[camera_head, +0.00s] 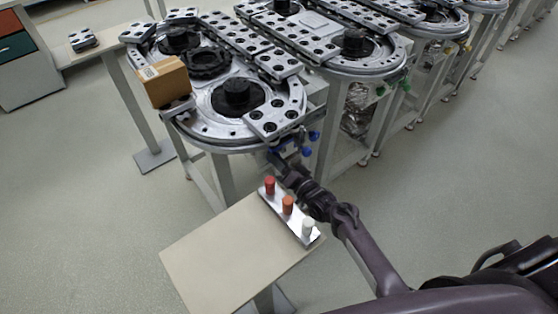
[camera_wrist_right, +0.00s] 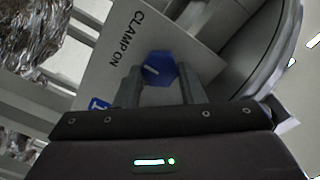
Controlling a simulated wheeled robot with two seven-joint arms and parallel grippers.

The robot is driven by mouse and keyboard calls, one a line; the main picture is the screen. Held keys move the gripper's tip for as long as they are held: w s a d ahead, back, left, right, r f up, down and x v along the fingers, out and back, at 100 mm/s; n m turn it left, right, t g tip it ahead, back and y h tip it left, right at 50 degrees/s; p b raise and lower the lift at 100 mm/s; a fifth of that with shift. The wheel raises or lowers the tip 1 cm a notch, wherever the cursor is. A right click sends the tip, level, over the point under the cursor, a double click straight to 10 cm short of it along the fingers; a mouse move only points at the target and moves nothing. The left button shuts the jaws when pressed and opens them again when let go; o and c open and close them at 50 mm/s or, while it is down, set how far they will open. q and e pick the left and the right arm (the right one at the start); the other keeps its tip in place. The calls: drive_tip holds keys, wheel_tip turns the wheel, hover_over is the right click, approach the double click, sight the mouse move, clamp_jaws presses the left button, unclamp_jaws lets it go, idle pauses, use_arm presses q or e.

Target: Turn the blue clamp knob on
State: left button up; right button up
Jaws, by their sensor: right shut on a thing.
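The blue clamp knob (camera_wrist_right: 158,68) shows in the right wrist view between the two fingers of my right gripper, with a short pale mark on its face. It sits on a light grey plate (camera_wrist_right: 120,62) lettered "CLAMP ON". My right gripper (camera_head: 277,157) is shut on the knob, one finger on each side of it. In the head view the gripper is at the front edge of the ring track (camera_head: 215,137), and the knob in it is too small and covered to make out clearly. My left gripper is not in view.
A small table (camera_head: 215,258) stands in front with a metal plate bearing red, orange and white pegs (camera_head: 307,226), close beside my right arm. A cardboard box (camera_head: 163,82) sits on the track's left side. Other blue knobs (camera_head: 307,151) are near the gripper.

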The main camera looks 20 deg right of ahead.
idle(0.5)
drive_tip(key=o, duration=1)
drive_tip(key=shift+s, duration=0.15)
drive_tip(key=v, duration=0.7)
drive_tip(key=shift+s+d, duration=0.1)
drive_tip(key=shift+s, duration=0.15)
